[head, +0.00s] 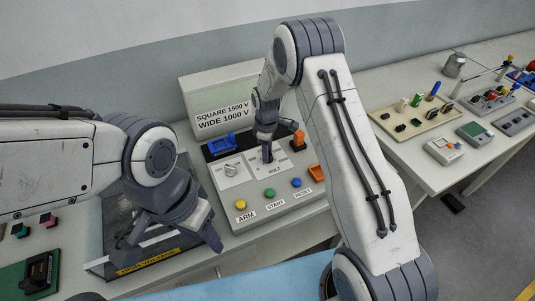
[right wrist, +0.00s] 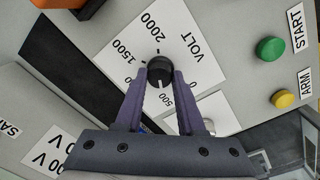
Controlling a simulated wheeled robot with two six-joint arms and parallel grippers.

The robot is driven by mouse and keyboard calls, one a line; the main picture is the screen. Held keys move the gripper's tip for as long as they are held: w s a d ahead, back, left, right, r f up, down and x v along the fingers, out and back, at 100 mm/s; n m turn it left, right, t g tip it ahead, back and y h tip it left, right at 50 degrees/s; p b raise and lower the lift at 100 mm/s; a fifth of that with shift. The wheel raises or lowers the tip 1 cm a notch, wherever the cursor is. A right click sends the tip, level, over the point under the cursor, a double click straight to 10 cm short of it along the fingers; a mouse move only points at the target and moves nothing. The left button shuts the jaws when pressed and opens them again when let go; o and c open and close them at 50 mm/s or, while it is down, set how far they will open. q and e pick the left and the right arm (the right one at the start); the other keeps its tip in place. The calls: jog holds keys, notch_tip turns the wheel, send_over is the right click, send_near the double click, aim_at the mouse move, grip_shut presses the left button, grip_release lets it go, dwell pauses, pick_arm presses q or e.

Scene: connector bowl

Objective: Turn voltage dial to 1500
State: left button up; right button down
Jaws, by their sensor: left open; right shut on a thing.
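The voltage dial (right wrist: 159,70) is a black round knob on a white plate marked VOLT (right wrist: 190,47), with 0, 500, 1500 and 2000 readable. A white mark on the knob points toward the 500 side; its exact setting is hard to tell. My right gripper (right wrist: 159,80) is shut on the dial, one finger on each side, and the left finger covers part of the scale. In the head view my right gripper (head: 266,151) reaches down to the VOLT plate and hides most of the knob. My left gripper (head: 172,240) is open and empty, left of the panel.
A sign (head: 222,117) behind the panel reads SQUARE 1500 V and WIDE 1000 V. Yellow (head: 241,205), green (head: 270,193) and blue (head: 296,182) buttons line the panel front. A clear box marked high voltage (head: 147,262) lies under my left gripper. An OFF rotary switch (head: 231,169) sits beside the VOLT plate.

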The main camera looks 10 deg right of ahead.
jog(key=m+b, duration=0.1)
jog(key=m, duration=0.4)
jog(key=shift+w+m, duration=0.1)
jog(key=shift+m, duration=0.2)
jog(key=m+b, duration=0.2)
jog(key=m, duration=0.4)
jog(key=shift+w+g, duration=0.1)
jog(key=shift+g, duration=0.2)
jog(key=m, duration=0.6)
jog(key=shift+m+b, duration=0.3)
jog(key=shift+b, duration=0.05)
jog(key=m, duration=0.6)
jog(key=shift+d+r, duration=0.1)
jog(key=shift+d, duration=0.05)
jog(key=c, duration=0.5)
grip_release()
jog(key=shift+g, duration=0.3)
notch_tip(320, 180, up, 10)
jog(key=shift+w+r+b, duration=0.15)
jog(key=shift+r+b, duration=0.05)
jog(key=shift+b, duration=0.9)
